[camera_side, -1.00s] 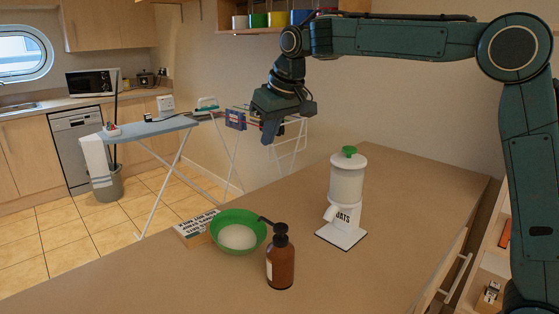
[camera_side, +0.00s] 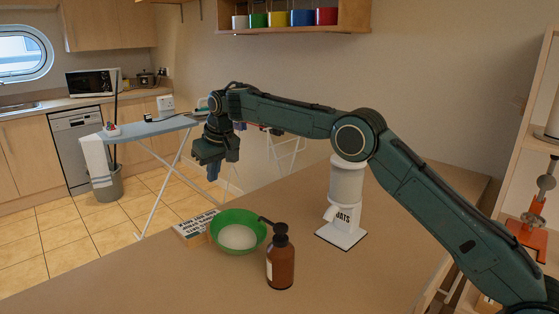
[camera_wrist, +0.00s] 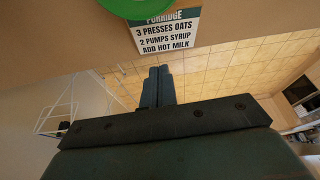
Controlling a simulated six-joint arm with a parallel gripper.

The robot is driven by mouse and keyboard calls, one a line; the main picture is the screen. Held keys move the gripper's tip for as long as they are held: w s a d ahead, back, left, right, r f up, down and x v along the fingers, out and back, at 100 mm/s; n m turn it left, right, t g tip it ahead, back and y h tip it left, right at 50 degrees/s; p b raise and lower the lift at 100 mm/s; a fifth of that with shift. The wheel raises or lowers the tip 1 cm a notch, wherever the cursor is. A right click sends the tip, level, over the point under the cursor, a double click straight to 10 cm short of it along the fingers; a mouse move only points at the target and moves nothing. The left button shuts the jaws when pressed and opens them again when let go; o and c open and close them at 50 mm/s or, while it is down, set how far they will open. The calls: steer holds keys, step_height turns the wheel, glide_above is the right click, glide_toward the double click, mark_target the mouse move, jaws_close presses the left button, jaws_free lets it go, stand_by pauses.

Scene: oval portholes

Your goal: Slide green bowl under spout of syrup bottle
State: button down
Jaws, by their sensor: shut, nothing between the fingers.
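The green bowl (camera_side: 238,246) sits on the brown counter with pale contents inside. The brown syrup bottle (camera_side: 281,264) stands upright just right of and in front of it. Its dark spout (camera_side: 265,220) points left, at the bowl's right rim. My gripper (camera_side: 213,174) is shut and empty, in the air behind and left of the bowl, apart from it. In the wrist view my shut fingers (camera_wrist: 158,86) point toward a recipe card (camera_wrist: 166,34), and part of the green bowl (camera_wrist: 135,5) shows at the top edge.
A white oats dispenser (camera_side: 345,205) stands right of the bottle, partly behind my arm. The recipe card (camera_side: 195,228) leans by the bowl's left side near the counter's edge. An ironing board (camera_side: 155,128) stands on the tiled floor beyond. The front counter is clear.

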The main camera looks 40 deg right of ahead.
mark_target(221, 214)
steer(key=shift+w+f, duration=0.15)
steer(key=shift+f, duration=0.1)
steer(key=x, duration=0.9)
steer(key=shift+f, duration=0.3)
steer(key=shift+s+d, duration=0.1)
steer(key=shift+s, duration=1.75)
steer(key=shift+s, duration=0.15)
steer(key=shift+s+d, duration=0.1)
steer(key=shift+s, duration=2.9)
steer(key=shift+w, duration=0.2)
steer(key=shift+w, duration=1.45)
steer(key=shift+w+r, duration=0.1)
steer(key=shift+w, duration=0.3)
steer(key=v, duration=0.9)
steer(key=shift+s+r, duration=0.25)
steer(key=shift+r, duration=0.1)
